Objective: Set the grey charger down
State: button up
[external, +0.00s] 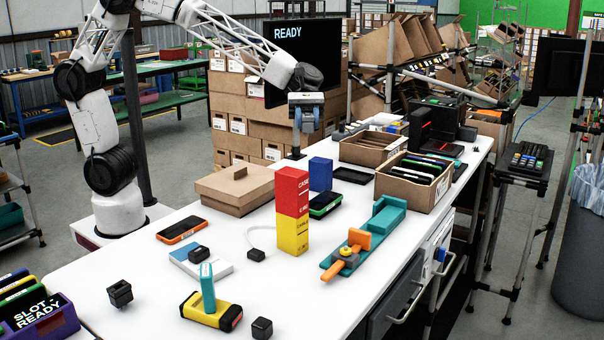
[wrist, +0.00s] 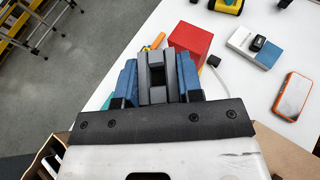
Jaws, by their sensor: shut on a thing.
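My gripper (external: 297,150) hangs pointing down above the back part of the white table, behind the red and yellow cartons. In the wrist view my gripper (wrist: 157,68) has blue fingers on either side of a grey piece, the grey charger (wrist: 156,58). The gripper is shut on it. In the external view the charger shows only as a narrow dark grey shape below the wrist, and its lower end is hard to make out. I cannot tell its exact height above the table.
A red carton (external: 292,192) stands on a yellow carton (external: 293,234), beside a blue block (external: 320,174). A closed cardboard box (external: 234,190) lies left, and an open carton of devices (external: 413,182) right. An orange-edged phone (external: 181,230) and small black cubes (external: 120,293) lie on the white table (external: 150,265).

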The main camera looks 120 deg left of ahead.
jog(key=s+a+r+m+g+h, duration=0.2)
jog(key=s+a+m+g, duration=0.1)
jog(key=s+a, duration=0.45)
notch_tip(320, 180, down, 23)
jog(key=shift+s, duration=0.3)
jog(key=shift+w+d, duration=0.1)
jog(key=w+a, duration=0.1)
jog(key=w, duration=0.4)
jog(key=w+a+f, duration=0.1)
jog(key=w+a, duration=0.1)
jog(key=w, duration=0.3)
jog(key=w+a, duration=0.2)
jog(key=w, duration=0.3)
jog(key=shift+a+f, duration=0.15)
jog(key=shift+f, duration=0.05)
jog(key=shift+f, duration=1.75)
jog(key=shift+f, duration=0.6)
jog(key=o, duration=0.9)
